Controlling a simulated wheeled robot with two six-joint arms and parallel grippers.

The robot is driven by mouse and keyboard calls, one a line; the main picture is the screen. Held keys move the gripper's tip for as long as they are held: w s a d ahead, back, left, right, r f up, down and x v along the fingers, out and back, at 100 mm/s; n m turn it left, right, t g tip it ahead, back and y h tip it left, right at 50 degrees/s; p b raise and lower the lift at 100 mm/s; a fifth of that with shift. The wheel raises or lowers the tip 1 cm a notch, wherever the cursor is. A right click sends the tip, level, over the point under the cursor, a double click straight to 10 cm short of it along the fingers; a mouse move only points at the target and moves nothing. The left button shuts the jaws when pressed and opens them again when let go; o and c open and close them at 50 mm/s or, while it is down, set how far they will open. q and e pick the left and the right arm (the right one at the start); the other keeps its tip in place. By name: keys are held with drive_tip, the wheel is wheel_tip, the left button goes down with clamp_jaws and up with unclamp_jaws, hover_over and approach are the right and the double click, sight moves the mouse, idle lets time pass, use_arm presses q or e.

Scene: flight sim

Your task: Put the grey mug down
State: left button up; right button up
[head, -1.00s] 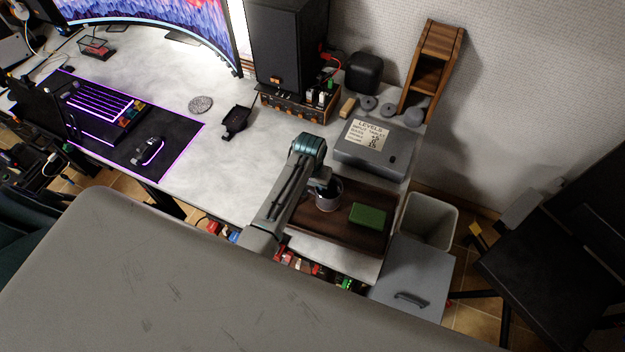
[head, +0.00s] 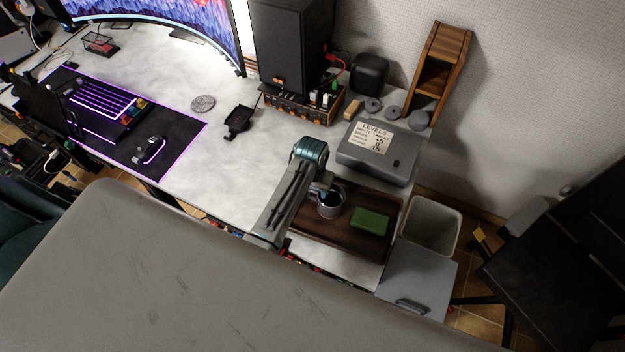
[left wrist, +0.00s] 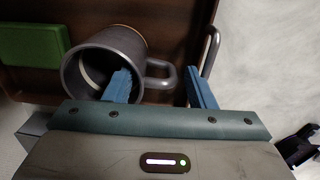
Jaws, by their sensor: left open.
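The grey mug (head: 331,206) stands upright on the dark wooden tray (head: 325,239), left of a green block (head: 370,221). The left wrist view shows the mug (left wrist: 132,42) with its handle (left wrist: 162,80) pointing between my blue fingers. My left gripper (left wrist: 157,72) is open around the handle. One finger overlaps the mug's rim and opening, and the other is beyond the handle, near the tray's metal handle (left wrist: 213,48). In the head view my left arm partly covers the mug and tray. My right gripper is not in view.
A grey case with a "LEVELS" note (head: 378,151) lies behind the tray. A green block (left wrist: 33,44) is close to the mug. A bin (head: 434,225) stands right of the desk. The white desktop (head: 215,165) left of my arm is mostly clear.

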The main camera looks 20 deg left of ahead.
use_arm(q)
wheel_tip(320, 180, up, 10)
drive_tip(key=b, duration=0.2)
drive_tip(key=shift+f, duration=0.25)
drive_tip(key=shift+s+f, duration=0.1)
drive_tip(key=shift+s, duration=0.1)
